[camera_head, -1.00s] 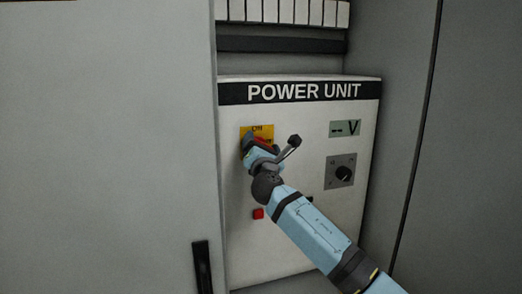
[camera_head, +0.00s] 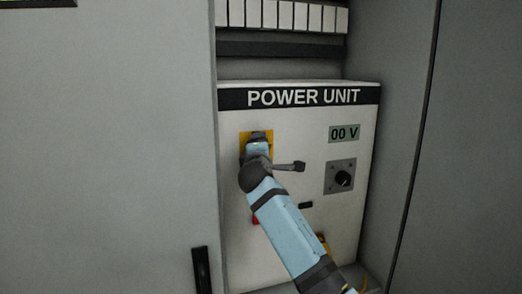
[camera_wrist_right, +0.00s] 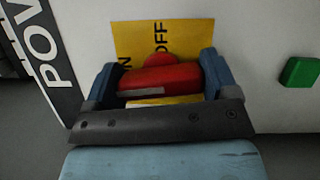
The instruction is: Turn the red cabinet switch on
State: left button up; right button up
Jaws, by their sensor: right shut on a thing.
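The red switch (camera_wrist_right: 160,78) shows in the right wrist view on a yellow plate (camera_wrist_right: 190,36) with partly hidden ON and OFF lettering. My right gripper (camera_wrist_right: 158,82) has a finger on each side of the switch and is shut on it. In the head view my right gripper (camera_head: 258,147) covers the switch. The yellow plate (camera_head: 246,138) shows around it on the white POWER UNIT panel (camera_head: 300,125). The panel display (camera_head: 344,133) reads 00 V. My left gripper is not in view.
A black knob (camera_head: 343,178) sits on a grey plate right of my gripper. A red button (camera_head: 256,221) is partly hidden by my arm. A green button (camera_wrist_right: 301,72) shows in the wrist view. Grey cabinet walls (camera_head: 110,150) stand on both sides.

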jog(key=shift+m+g, duration=0.3)
jog(key=shift+m, duration=0.3)
jog(key=o, duration=0.8)
jog(key=s+b, duration=0.1)
jog(key=s, duration=0.8)
jog(key=s+a+b, duration=0.1)
jog(key=s, duration=0.3)
jog(key=shift+s+b, duration=0.3)
jog(key=shift+s, duration=0.1)
